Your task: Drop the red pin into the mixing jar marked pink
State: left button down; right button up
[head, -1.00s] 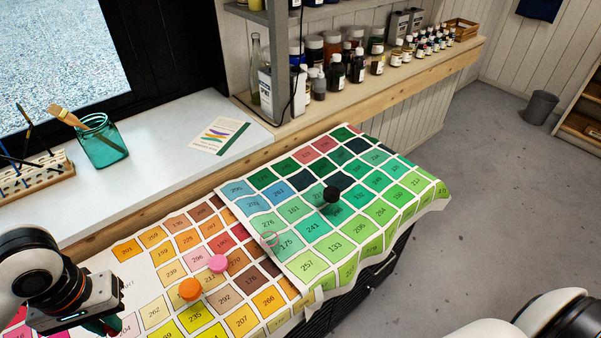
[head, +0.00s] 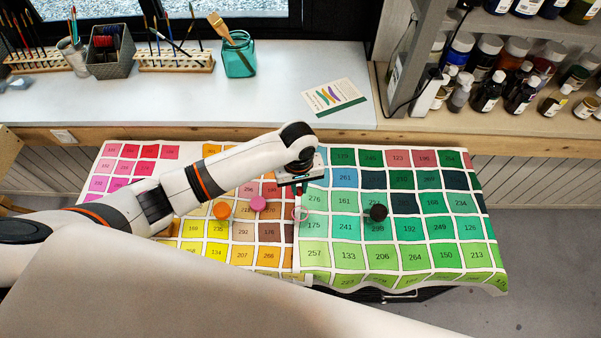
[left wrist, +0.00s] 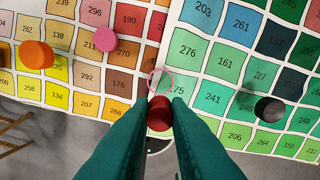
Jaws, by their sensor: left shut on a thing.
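My left gripper (head: 300,190) is shut on the red pin (left wrist: 159,113), whose round red end shows between the green fingertips in the left wrist view. A small clear ring-shaped vessel with a pink rim (head: 300,214) stands near the seam of the two colour charts; it looks like the pink-marked jar. It also shows in the left wrist view (left wrist: 159,82), just beyond the pin, their outlines nearly meeting. The pin appears above the charts; its height over the rim is unclear. My right gripper is out of view.
A pink round piece (head: 258,203) and an orange one (head: 221,210) stand left of the ring, a black one (head: 378,213) to its right. The numbered charts (head: 420,255) are otherwise mostly clear. A teal brush jar (head: 239,58) stands on the ledge behind.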

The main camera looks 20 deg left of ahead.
pick_arm(q)
jog(key=shift+f, duration=0.3)
jog(key=shift+w+d+f, duration=0.1)
jog(key=shift+d+f, duration=0.05)
jog(key=shift+f, duration=1)
notch_tip(320, 180, down, 3)
jog(key=b, duration=0.3)
jog(key=shift+r, duration=0.2)
notch_tip(320, 180, down, 4)
jog(key=b, duration=0.3)
jog(key=shift+f+b, duration=0.25)
jog(key=shift+b, duration=0.05)
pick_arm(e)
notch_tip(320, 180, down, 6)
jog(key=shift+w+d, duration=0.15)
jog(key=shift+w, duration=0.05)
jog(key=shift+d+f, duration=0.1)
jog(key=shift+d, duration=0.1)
pick_arm(q)
jog(key=shift+f+p, duration=0.2)
jog(key=shift+p, duration=0.1)
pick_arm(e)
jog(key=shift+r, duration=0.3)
